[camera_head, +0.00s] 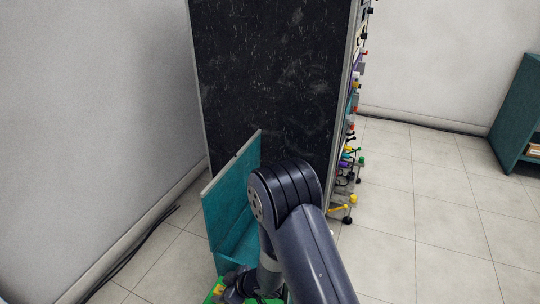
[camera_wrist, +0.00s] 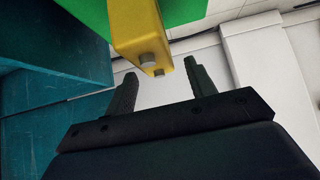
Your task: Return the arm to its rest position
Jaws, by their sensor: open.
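My arm (camera_head: 300,220) reaches forward and bends down at a dark rounded joint in the head view. Its end is low, near the bottom edge, by a green piece (camera_head: 216,290), and is mostly hidden there. In the wrist view my gripper (camera_wrist: 161,68) is open, with its two dark fingers apart. A yellow block (camera_wrist: 135,27) with grey bolt-like ends lies just ahead of the fingertips, roughly in line with the gap. I see no clear contact. The block is next to a bright green surface (camera_wrist: 90,14).
A teal open box (camera_head: 230,195) with an upright panel stands beside my arm; teal walls (camera_wrist: 50,110) fill the wrist view's left. A tall black-faced cabinet (camera_head: 270,80) stands behind, with colourful parts on its right side. Tiled floor (camera_head: 400,220) is clear at right.

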